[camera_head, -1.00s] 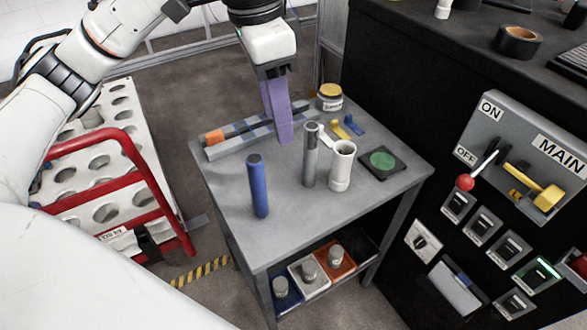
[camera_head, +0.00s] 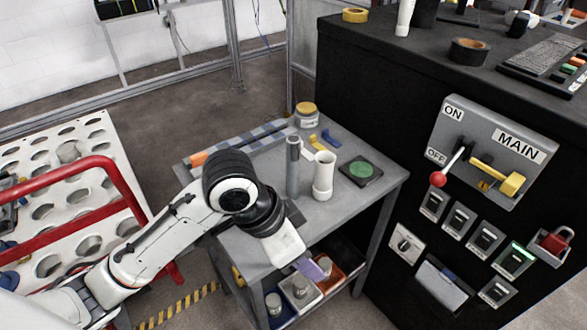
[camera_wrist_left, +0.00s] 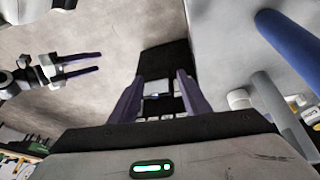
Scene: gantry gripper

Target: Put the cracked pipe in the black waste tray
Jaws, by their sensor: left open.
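I cannot tell which pipe is cracked. A grey pipe (camera_head: 292,170) and a white pipe with a collar (camera_head: 323,178) stand upright on the grey table. My arm hides the blue pipe in the head view; it shows in the left wrist view (camera_wrist_left: 291,45). My left gripper (camera_head: 312,268) is low at the table's front edge, in front of the lower shelf. Its purple fingers (camera_wrist_left: 157,92) are apart with no object seen between them. My right gripper (camera_wrist_left: 84,64) shows in the left wrist view, fingers apart and empty. I cannot make out the black waste tray for certain.
The lower shelf holds small blue, white and orange bins with grey parts (camera_head: 300,287). A black pad with a green disc (camera_head: 360,171) and a yellow-lidded jar (camera_head: 306,115) are on the table. A red-railed rack (camera_head: 110,172) stands left, a black switch cabinet (camera_head: 370,85) right.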

